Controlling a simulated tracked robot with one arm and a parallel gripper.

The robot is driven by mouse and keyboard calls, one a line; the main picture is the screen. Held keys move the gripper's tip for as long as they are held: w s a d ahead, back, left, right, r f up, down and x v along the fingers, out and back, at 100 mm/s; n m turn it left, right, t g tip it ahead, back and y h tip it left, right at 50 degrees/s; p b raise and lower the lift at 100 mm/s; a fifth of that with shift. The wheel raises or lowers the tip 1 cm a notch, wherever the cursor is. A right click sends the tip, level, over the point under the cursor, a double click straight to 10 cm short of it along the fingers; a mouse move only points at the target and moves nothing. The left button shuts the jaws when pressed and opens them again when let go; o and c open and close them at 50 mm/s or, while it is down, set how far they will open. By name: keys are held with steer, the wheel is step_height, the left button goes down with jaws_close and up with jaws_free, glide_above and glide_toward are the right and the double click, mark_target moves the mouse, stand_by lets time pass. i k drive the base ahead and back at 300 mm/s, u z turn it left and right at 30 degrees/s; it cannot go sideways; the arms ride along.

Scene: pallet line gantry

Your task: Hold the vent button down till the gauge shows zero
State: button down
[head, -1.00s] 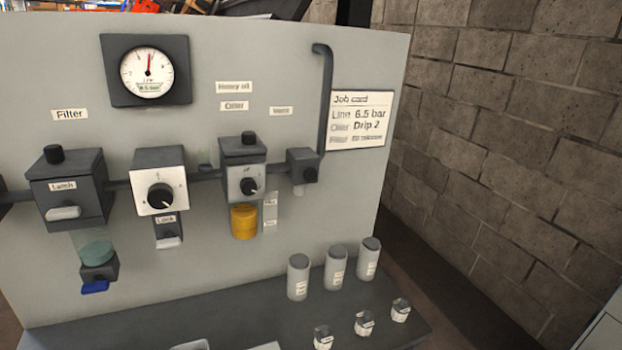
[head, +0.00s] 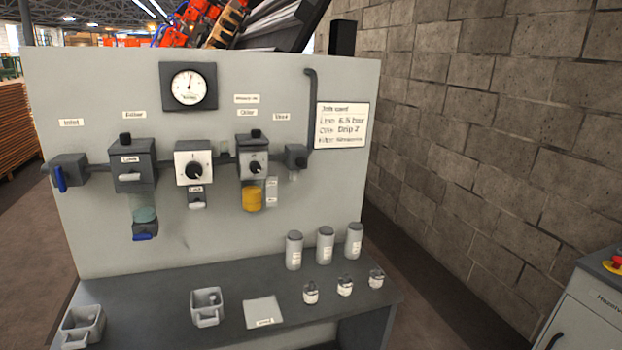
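The round white pressure gauge (head: 189,86) sits in a dark square housing at the upper left of the grey panel. Its needle stands close to upright, and the figures are too small to read. The small dark vent block (head: 296,156) is on the right end of the pipe row, right of the "Vent" label (head: 281,117). A round dark knob, likely the vent button (head: 301,162), shows on its front. A dark pipe (head: 311,110) rises from the block. My gripper is not in view, and nothing touches the vent block.
The oiler (head: 252,170) with its amber bowl, the regulator (head: 194,165), filter (head: 132,165) and blue-handled inlet valve (head: 70,172) line the panel. Grey canisters (head: 325,246) and small jars stand on the bench (head: 240,268). A block wall (head: 480,130) is right.

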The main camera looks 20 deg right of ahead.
mark_target(301, 161)
steer(key=k, duration=0.45)
steer(key=z, duration=0.25)
steer(key=i, duration=2.05)
steer(key=u, duration=0.85)
